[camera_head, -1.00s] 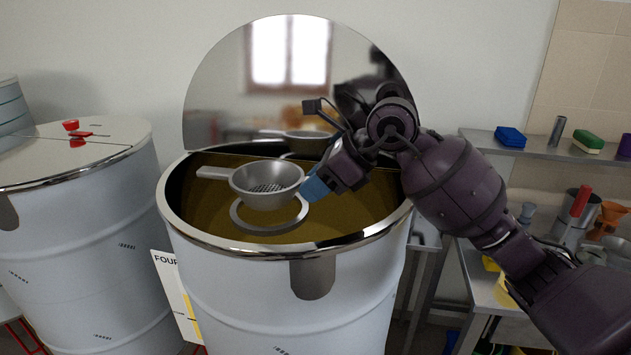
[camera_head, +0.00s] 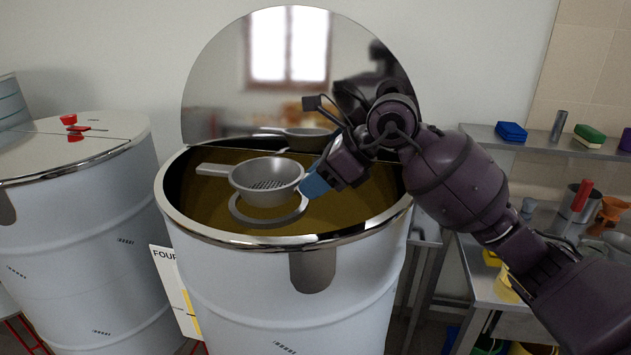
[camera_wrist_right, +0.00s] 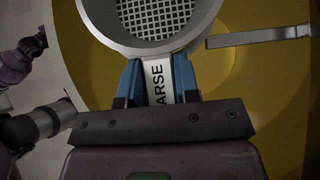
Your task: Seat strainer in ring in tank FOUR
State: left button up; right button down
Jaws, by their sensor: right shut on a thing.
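The grey strainer (camera_head: 266,180) has a round perforated bowl and a flat tab to its left. My right gripper (camera_head: 312,186) is shut on its handle. In the right wrist view the strainer (camera_wrist_right: 155,22) shows its mesh, and blue fingers (camera_wrist_right: 157,80) grip the handle, lettered "ARSE". The grey ring (camera_head: 268,217) is inside the open tank FOUR (camera_head: 350,240), under the strainer. The bowl overlaps the ring's far part in the head view; I cannot tell whether they touch. A grey bar of the ring's mount (camera_wrist_right: 260,37) shows in the wrist view. My left gripper is not in view.
Tank FOUR's half-open mirror-like lid (camera_head: 225,90) stands up behind the opening and shows reflections. A closed tank (camera_head: 70,230) with a red knob stands at the left. A shelf (camera_head: 545,141) with sponges and a cluttered bench are at the right.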

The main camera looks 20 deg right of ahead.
aim_at(307, 205)
jog(key=shift+b, duration=0.35)
dwell(1.5)
jog(key=shift+f+b, duration=1.25)
jog(key=shift+f, duration=0.5)
jog(key=c, duration=0.8)
grip_release()
jog(key=shift+s, duration=0.1)
jog(key=v, duration=1.1)
